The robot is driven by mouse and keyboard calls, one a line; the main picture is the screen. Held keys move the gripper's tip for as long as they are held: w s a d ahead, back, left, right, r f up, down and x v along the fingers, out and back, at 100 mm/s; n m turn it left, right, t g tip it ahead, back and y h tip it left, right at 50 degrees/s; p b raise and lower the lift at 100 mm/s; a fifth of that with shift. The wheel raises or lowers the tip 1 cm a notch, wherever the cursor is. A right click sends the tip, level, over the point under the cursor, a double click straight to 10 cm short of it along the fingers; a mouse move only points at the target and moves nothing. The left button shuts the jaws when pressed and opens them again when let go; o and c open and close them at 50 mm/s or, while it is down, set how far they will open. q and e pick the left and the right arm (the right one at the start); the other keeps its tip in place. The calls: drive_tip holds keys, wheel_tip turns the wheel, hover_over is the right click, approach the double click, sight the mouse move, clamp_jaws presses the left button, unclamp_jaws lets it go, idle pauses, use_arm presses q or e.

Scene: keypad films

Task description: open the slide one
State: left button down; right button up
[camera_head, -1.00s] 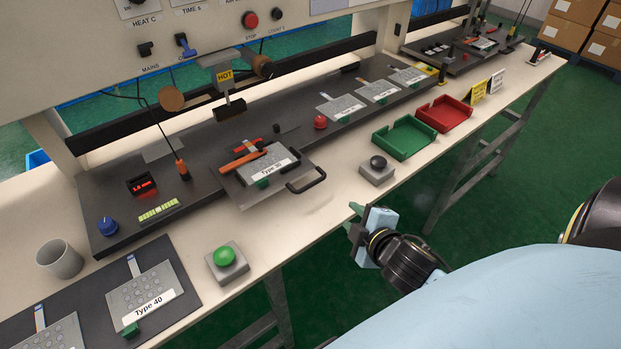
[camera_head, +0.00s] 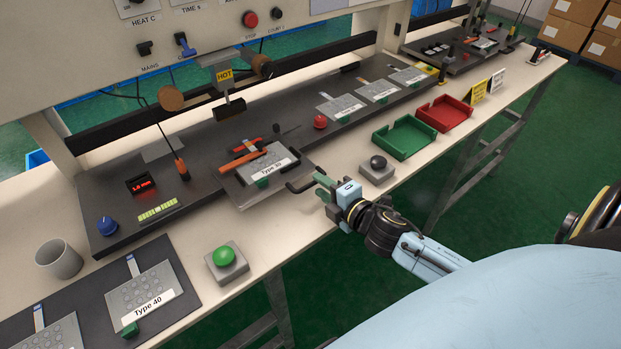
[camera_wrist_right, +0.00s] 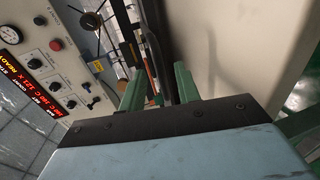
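The slide (camera_head: 244,196) is a grey plate at the front of the dark press bed. It carries a film with a white "Type" label (camera_head: 277,167) and a green tab, and orange bars lie across it. Its black bar handle (camera_head: 297,187) sticks out toward the front right. My right gripper (camera_head: 322,186) is at the handle's right end, its green fingers partly hiding it. In the right wrist view the two green fingers (camera_wrist_right: 157,88) stand apart with dark bars between or beyond them. I cannot tell whether they touch the handle. My left gripper is out of view.
A grey box with a black button (camera_head: 376,169) stands just right of my right gripper. A green-button box (camera_head: 226,262) stands at the front left. Green (camera_head: 404,138) and red (camera_head: 444,113) trays lie farther back. The hot press head (camera_head: 229,107) hangs above the bed.

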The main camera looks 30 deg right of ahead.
sight(316, 183)
drive_tip(key=shift+x, duration=2.55)
drive_tip(key=shift+c, duration=0.2)
drive_tip(key=shift+f, duration=0.1)
clamp_jaws()
drive_tip(key=shift+s, duration=0.1)
drive_tip(key=shift+f, duration=0.1)
